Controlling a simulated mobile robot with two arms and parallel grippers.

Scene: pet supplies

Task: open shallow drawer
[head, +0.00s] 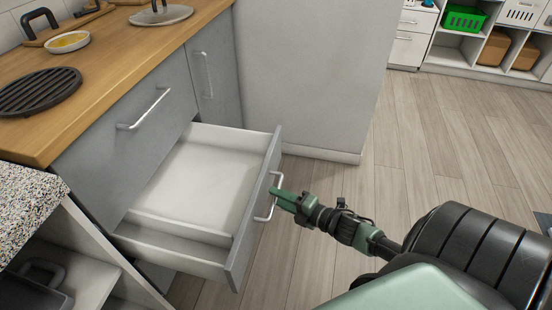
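The shallow drawer (190,190) stands pulled well out of the grey cabinet below the wooden counter. Its white inside looks empty. Its front panel (252,215) carries a metal bar handle (272,200). My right gripper (277,196) is at this handle, at the outer side of the drawer front. My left gripper is not in view.
Above the drawer is a closed grey front (130,115) with its own handle. A wooden counter (130,60) holds a black round trivet (40,91) and a small white bowl (67,42). A grey wall (305,75) stands behind.

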